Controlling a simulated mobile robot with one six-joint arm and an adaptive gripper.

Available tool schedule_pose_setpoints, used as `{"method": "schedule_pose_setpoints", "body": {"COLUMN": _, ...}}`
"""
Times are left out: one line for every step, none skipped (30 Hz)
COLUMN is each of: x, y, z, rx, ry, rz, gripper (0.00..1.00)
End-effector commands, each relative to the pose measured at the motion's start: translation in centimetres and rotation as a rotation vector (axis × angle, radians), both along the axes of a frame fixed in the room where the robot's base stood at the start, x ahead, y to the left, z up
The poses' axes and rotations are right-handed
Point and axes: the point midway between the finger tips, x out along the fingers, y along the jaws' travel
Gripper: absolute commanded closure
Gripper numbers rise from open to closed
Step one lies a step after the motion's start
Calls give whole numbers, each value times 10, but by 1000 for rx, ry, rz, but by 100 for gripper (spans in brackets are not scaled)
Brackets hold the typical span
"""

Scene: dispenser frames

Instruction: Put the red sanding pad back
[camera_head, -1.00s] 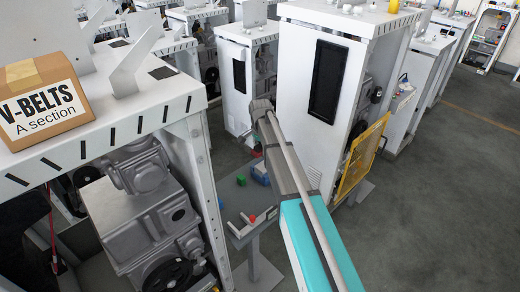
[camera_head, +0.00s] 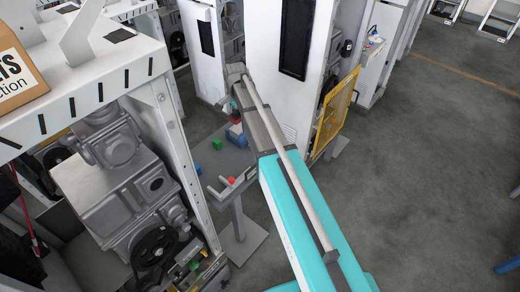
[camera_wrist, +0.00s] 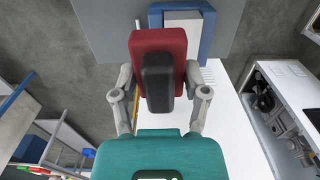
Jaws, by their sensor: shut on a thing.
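The red sanding pad (camera_wrist: 150,41) with its black grip fills the middle of the wrist view. My gripper (camera_wrist: 160,82) has its two grey fingers closed on either side of the black grip. Past the pad, a blue tray (camera_wrist: 207,38) with a pale inside lies on a grey surface, partly hidden by the pad. I cannot tell whether pad and tray touch. My gripper is mostly hidden there.
A small grey stand (camera_head: 212,178) carries a green cube (camera_head: 216,143) and a red piece (camera_head: 231,180). A white cabinet (camera_head: 285,105) with a yellow guard (camera_head: 336,112) stands close to my arm. A white machine frame (camera_head: 110,90) is at left. Open floor lies at right.

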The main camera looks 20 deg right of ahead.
Motion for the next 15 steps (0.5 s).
{"method": "schedule_pose_setpoints", "body": {"x": -15, "y": -6, "z": -3, "rx": 0, "ry": 0, "rz": -2, "gripper": 79}}
{"method": "schedule_pose_setpoints", "body": {"x": -21, "y": -9, "z": -4, "rx": 0, "ry": 0, "rz": -2, "gripper": 79}}
{"method": "schedule_pose_setpoints", "body": {"x": -30, "y": -13, "z": -5, "rx": 0, "ry": 0, "rz": -2, "gripper": 79}}
{"method": "schedule_pose_setpoints", "body": {"x": -37, "y": -16, "z": -6, "rx": 0, "ry": 0, "rz": -2, "gripper": 79}}
{"method": "schedule_pose_setpoints", "body": {"x": -44, "y": -19, "z": -7, "rx": 0, "ry": 0, "rz": -2, "gripper": 79}}
{"method": "schedule_pose_setpoints", "body": {"x": -54, "y": -23, "z": -8, "rx": 0, "ry": 0, "rz": -2, "gripper": 79}}
{"method": "schedule_pose_setpoints", "body": {"x": -61, "y": -27, "z": -9, "rx": 0, "ry": 0, "rz": -2, "gripper": 79}}
{"method": "schedule_pose_setpoints", "body": {"x": -69, "y": -30, "z": -10, "rx": 0, "ry": 0, "rz": -2, "gripper": 79}}
{"method": "schedule_pose_setpoints", "body": {"x": -79, "y": -34, "z": -11, "rx": 0, "ry": 0, "rz": -2, "gripper": 79}}
{"method": "schedule_pose_setpoints", "body": {"x": -86, "y": -37, "z": -12, "rx": 0, "ry": 0, "rz": -3, "gripper": 79}}
{"method": "schedule_pose_setpoints", "body": {"x": -93, "y": -40, "z": -13, "rx": 0, "ry": 0, "rz": -3, "gripper": 79}}
{"method": "schedule_pose_setpoints", "body": {"x": -103, "y": -44, "z": -14, "rx": 0, "ry": 0, "rz": -2, "gripper": 79}}
{"method": "schedule_pose_setpoints", "body": {"x": -111, "y": -47, "z": -15, "rx": 0, "ry": 0, "rz": -2, "gripper": 79}}
{"method": "schedule_pose_setpoints", "body": {"x": -118, "y": -50, "z": -16, "rx": 0, "ry": 0, "rz": -2, "gripper": 79}}
{"method": "schedule_pose_setpoints", "body": {"x": -128, "y": -53, "z": -18, "rx": 0, "ry": 0, "rz": -2, "gripper": 79}}
